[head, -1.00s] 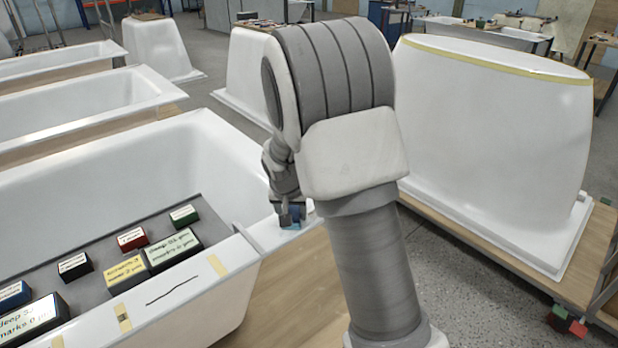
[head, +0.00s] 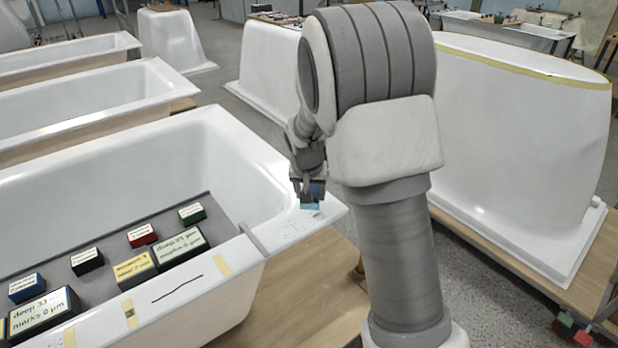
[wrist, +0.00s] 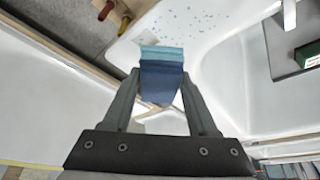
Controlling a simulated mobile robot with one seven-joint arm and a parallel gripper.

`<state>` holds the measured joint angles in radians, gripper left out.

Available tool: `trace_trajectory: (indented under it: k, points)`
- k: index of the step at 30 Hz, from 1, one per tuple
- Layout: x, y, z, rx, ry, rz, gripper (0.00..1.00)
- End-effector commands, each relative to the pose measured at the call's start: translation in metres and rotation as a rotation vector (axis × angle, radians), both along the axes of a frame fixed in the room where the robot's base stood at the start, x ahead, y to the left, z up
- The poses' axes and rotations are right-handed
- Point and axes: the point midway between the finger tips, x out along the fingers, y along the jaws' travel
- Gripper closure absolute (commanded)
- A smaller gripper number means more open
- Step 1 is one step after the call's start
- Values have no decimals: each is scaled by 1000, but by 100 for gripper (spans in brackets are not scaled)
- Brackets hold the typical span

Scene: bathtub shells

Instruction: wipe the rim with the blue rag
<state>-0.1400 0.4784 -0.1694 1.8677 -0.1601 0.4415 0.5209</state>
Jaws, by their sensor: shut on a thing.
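My gripper (head: 309,190) is shut on the blue rag (head: 310,206) above the far right corner of the nearest white bathtub. The wrist view shows the rag (wrist: 160,78) as a folded block pinched between the two fingers, teal at its outer end and darker blue nearer me. The tub's rim (head: 283,228) is white, with small blue-green specks around that corner. The wrist view shows the specks on the rim (wrist: 180,38) just beyond the rag. I cannot tell whether the rag touches the rim.
A grey bar (head: 252,240) lies across the rim nearby. Labelled blocks, including a green one (head: 180,249), stand on a grey board (head: 226,221) in the tub. Tape strips and a black line mark the front side. An upturned tub (head: 520,150) stands right of my arm.

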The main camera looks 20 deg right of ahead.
Motion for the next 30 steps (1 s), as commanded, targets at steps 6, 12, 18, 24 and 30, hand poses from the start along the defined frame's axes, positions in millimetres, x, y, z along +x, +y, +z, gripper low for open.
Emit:
trace_trajectory:
  k: [6,12,18,24,30]
  points:
    - [2,-3,23,1,-1,-1,100]
    - [2,-4,29,1,-1,-1,100]
    - [2,-4,28,0,-1,0,100]
    - [2,-4,28,0,-1,0,100]
    - [2,-4,28,0,-1,0,100]
